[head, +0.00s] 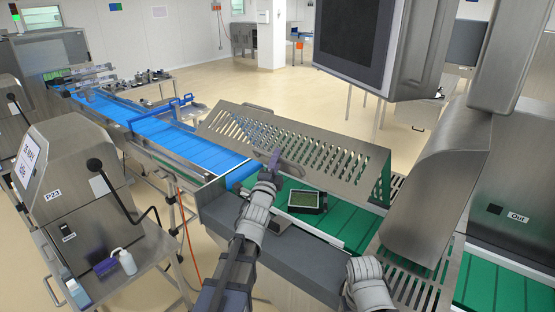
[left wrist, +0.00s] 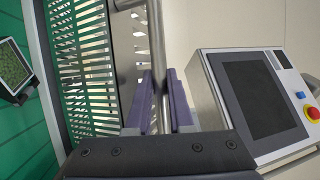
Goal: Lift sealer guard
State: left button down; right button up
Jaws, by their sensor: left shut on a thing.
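The sealer guard (head: 310,145) is a slotted, bent metal cover over the green conveyor in the head view. It stands tilted, and the belt and a tray show in front of it. Its slotted panel (left wrist: 88,70) fills the left of the left wrist view. My left gripper (head: 275,160) is at the guard's near side. In the left wrist view its purple fingers (left wrist: 158,100) are shut on the guard's metal handle bar (left wrist: 157,45). Part of my right arm shows at the bottom of the head view, but its fingers do not.
A black tray of green food (head: 306,201) sits on the green belt (head: 345,225); it also shows in the left wrist view (left wrist: 12,68). A blue conveyor (head: 160,130) runs to the back left. A large screen (head: 353,35) hangs behind the guard. A control panel (left wrist: 255,95) stands at right in the wrist view.

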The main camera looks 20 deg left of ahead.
pick_arm(q)
jog(key=shift+s+a+f, duration=0.15)
jog(key=shift+s+f, duration=0.15)
jog(key=shift+f, duration=0.2)
pick_arm(e)
jog(key=shift+s+a+f, duration=0.1)
jog(key=shift+s+f, duration=0.2)
jog(key=shift+f, duration=0.2)
pick_arm(q)
jog(key=c, duration=0.8)
grip_release()
jog(key=shift+s, duration=0.1)
